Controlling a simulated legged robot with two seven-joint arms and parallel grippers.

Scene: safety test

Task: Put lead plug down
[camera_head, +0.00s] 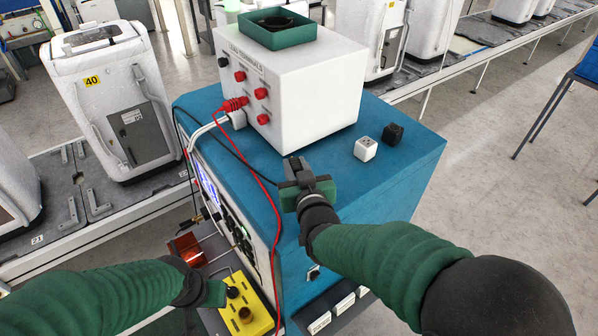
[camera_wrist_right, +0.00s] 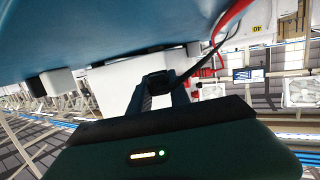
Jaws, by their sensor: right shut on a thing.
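My right gripper (camera_head: 296,178) is over the front part of the blue cabinet's top (camera_head: 345,190). It is shut on the black lead plug (camera_head: 293,163), only partly visible between the fingers. In the right wrist view the dark plug (camera_wrist_right: 158,82) sits between the fingertips, and a black lead (camera_wrist_right: 203,62) runs from it. Whether it touches the cabinet top is unclear. My left gripper (camera_head: 212,292) is at the lower left, beside a yellow control box (camera_head: 246,314) with black and red buttons; its finger opening is hidden.
A white terminal box (camera_head: 310,95) with red sockets stands behind the gripper. A red plug (camera_head: 235,104) is at one socket, its red lead (camera_head: 268,190) hanging over the cabinet's edge. A white cube (camera_head: 365,149) and a black cube (camera_head: 392,134) stand right of it. Bare top lies between.

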